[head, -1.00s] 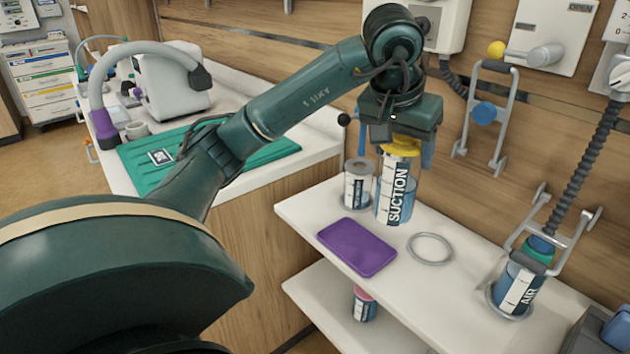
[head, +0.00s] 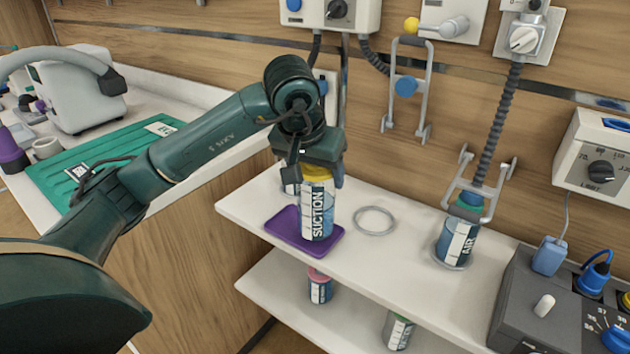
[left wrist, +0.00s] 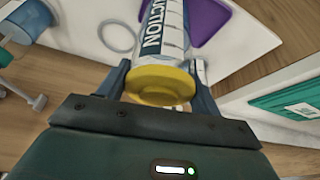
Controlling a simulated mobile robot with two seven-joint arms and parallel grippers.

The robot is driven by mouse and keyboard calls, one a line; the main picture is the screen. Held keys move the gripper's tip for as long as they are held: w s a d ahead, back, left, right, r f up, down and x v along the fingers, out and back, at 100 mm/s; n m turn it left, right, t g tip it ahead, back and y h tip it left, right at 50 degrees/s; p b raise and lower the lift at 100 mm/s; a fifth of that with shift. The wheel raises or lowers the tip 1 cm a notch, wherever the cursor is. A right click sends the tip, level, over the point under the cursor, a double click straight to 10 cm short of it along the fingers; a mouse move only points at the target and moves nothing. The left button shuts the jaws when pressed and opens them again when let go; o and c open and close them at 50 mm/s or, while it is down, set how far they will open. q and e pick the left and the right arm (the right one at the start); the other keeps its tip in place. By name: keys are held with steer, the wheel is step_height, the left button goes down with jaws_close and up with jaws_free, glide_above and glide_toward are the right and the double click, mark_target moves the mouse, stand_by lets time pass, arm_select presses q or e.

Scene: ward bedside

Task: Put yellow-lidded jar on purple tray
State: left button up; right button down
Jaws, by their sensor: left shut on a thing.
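The yellow-lidded jar (head: 318,213), clear and blue with a SUCTION label, hangs upright below my left gripper (head: 318,178). The gripper is shut on it near its yellow lid, which shows between the fingers in the left wrist view (left wrist: 160,84). The purple tray (head: 283,229) lies flat on the white shelf. In the head view the jar's lower end overlaps the tray's right part; I cannot tell whether it touches. In the left wrist view the tray (left wrist: 210,20) shows beside the jar, whose bottom is cut off. My right gripper is not in view.
An empty grey ring (head: 374,220) lies right of the tray. A jar marked AIR (head: 457,240) stands further right beneath a hose. Smaller jars (head: 320,288) stand on the lower shelf. A wall bracket (head: 407,95) hangs behind.

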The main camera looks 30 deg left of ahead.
arm_select(q)
steer(key=shift+f, duration=0.8)
steer(key=shift+f, duration=0.2)
steer(key=o, duration=1.6)
steer(key=shift+r, duration=0.1)
